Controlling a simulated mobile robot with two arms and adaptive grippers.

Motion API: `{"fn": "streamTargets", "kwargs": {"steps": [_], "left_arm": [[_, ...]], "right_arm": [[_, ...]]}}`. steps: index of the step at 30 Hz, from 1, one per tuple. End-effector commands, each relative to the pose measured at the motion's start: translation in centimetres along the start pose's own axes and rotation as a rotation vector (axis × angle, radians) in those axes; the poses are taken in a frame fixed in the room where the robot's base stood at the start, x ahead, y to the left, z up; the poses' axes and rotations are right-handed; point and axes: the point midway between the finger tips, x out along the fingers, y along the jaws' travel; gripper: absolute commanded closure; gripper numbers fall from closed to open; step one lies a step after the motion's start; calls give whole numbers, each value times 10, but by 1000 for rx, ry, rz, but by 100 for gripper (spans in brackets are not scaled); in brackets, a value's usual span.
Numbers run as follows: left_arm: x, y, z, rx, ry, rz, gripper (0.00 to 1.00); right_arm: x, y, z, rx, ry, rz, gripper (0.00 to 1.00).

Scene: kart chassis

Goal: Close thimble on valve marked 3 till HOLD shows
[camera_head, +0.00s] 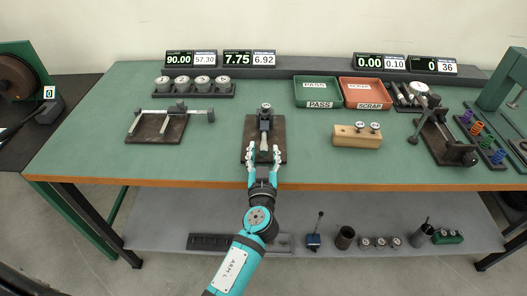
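A dark micrometer-like fixture (265,122) stands on a dark base plate (250,130) at the middle of the bench. A pale narrow part, perhaps its thimble (264,147), points toward me. My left gripper (263,154) is at the front of the base plate, its white fingers apart on either side of this pale part. Contact is not visible. Several grey round pieces (182,85) stand in a dark rack at the back left; they may be the valves, but their markings are too small to read. My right gripper is not in view.
Displays (251,58) along the back read 90.00, 57.30, 7.75 and 6.92; no HOLD is readable. A green PASS tray (318,82), a red SCRAP tray (387,92) and a wooden block (346,137) stand right. A caliper-like stand (150,129) is left. The bench between is clear.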

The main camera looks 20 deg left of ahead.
Motion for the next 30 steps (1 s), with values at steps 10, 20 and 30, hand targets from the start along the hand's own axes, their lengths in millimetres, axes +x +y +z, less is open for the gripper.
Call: {"fn": "streamTargets", "kwargs": {"steps": [10,20,30], "left_arm": [[0,0,0,0,0,0,100],[0,0,0,56,3,0,100],[1,0,0,276,5,-1,100]], "right_arm": [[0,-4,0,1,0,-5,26],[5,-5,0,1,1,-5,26],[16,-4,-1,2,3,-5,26]]}}
